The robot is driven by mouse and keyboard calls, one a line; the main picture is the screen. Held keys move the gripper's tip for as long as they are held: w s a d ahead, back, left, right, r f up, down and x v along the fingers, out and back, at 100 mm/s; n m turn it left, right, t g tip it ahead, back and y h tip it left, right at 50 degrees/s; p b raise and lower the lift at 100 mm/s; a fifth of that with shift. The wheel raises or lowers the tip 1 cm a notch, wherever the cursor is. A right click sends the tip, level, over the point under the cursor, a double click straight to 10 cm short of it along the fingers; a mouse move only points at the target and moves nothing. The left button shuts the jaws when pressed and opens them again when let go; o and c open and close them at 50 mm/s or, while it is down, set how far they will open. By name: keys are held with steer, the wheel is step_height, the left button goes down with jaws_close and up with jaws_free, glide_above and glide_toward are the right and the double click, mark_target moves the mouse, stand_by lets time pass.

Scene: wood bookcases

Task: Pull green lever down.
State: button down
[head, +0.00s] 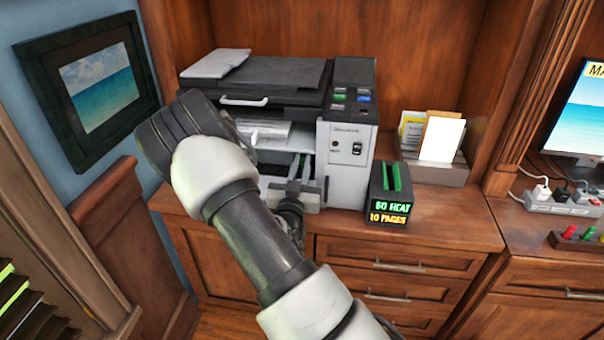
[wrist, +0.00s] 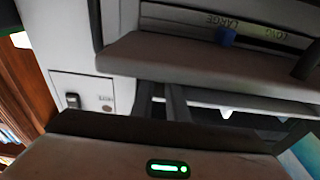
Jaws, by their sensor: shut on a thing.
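The printer-like machine (head: 345,160) stands on the wooden cabinet, with an open front bay left of its white panel. My gripper (head: 299,165) reaches into this bay from the front. In the wrist view, the two grey fingers of my gripper (wrist: 161,98) are close together, and their tips go under the machine's dark ledge (wrist: 200,62). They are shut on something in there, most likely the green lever. No green lever shows in either view; the ledge and the fingers hide that spot. I cannot tell its position.
A black box (head: 392,195) reading "60 HEAT" and "10 PAGES" stands right of the machine. Behind it is a card holder (head: 440,172). A blue slider (wrist: 226,36) sits above the ledge by the LARGE label. The cabinet top (head: 455,215) is clear at front right.

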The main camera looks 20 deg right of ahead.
steer(key=shift+s+a+f+t+h+b, duration=0.15)
steer(key=shift+f+t+h+b, duration=0.3)
steer(key=shift+b, duration=0.6)
steer(key=shift+s+r+b, duration=0.1)
steer(key=shift+r+b, duration=0.05)
steer(key=shift+b, duration=0.15)
steer(key=c, duration=1.7)
jaws_free()
steer(key=v, duration=1.7)
steer(key=shift+s+f, duration=0.2)
